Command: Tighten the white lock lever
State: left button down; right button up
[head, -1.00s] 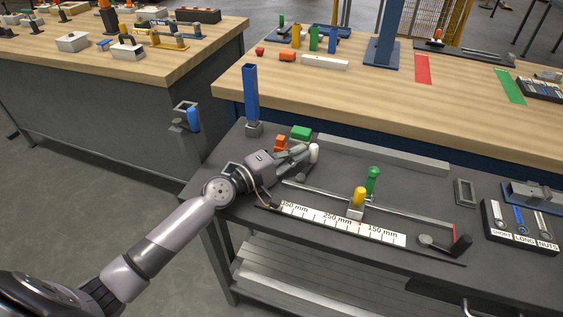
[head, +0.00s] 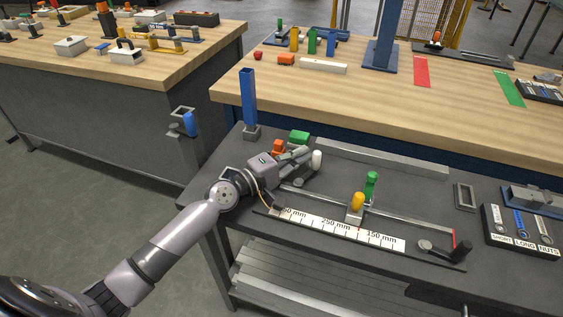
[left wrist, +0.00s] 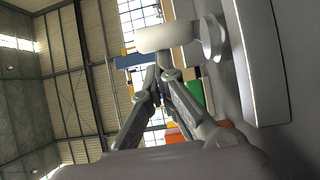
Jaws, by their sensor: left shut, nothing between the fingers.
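The white lock lever (head: 317,159) stands up at the far left end of the measuring fixture on the grey bench. In the left wrist view its white handle (left wrist: 166,37) lies across the top centre, with a grey pivot part to its right. My left gripper (head: 303,156) is shut and empty, its fingertips just left of the lever. In the left wrist view the closed fingertips (left wrist: 153,82) are close below the white handle; I cannot tell whether they touch it. My right gripper is not in view.
The fixture has a ruler strip (head: 335,229), a yellow knob (head: 358,202) and a green knob (head: 371,182). A blue post (head: 248,98) stands at the back left. A parts tray (head: 522,247) lies at the right.

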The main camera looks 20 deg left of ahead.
pick_arm(q)
jog(key=shift+s, duration=0.25)
jog(key=shift+s+f, duration=0.1)
dwell(0.3)
